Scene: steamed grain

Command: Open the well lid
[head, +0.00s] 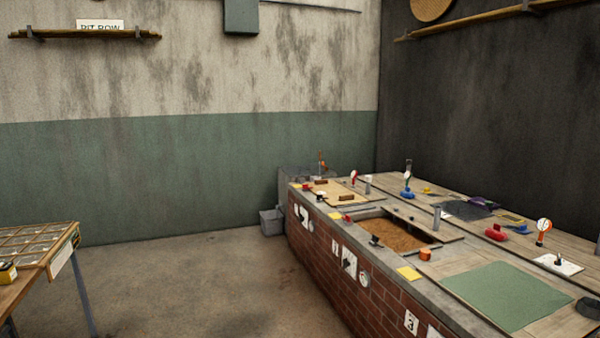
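A long brick counter (335,265) runs along the right side, with several sections in its top. In the middle section, a rectangular well (392,237) stands uncovered and shows brown, grain-like material inside. A narrow wooden board (425,222) lies along the well's far right edge. A flat green panel (507,294) lies on the wooden top at the near right. A light wooden panel (340,194) lies at the far end. I cannot tell which panel is the well lid. Neither of my grippers shows in this view.
Small items crowd the counter: an orange block (425,254), a red object (495,233), a yellow card (409,273), and a white plate (558,264). A divided tray (38,245) sits on a table at the left. The floor (190,285) between is clear.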

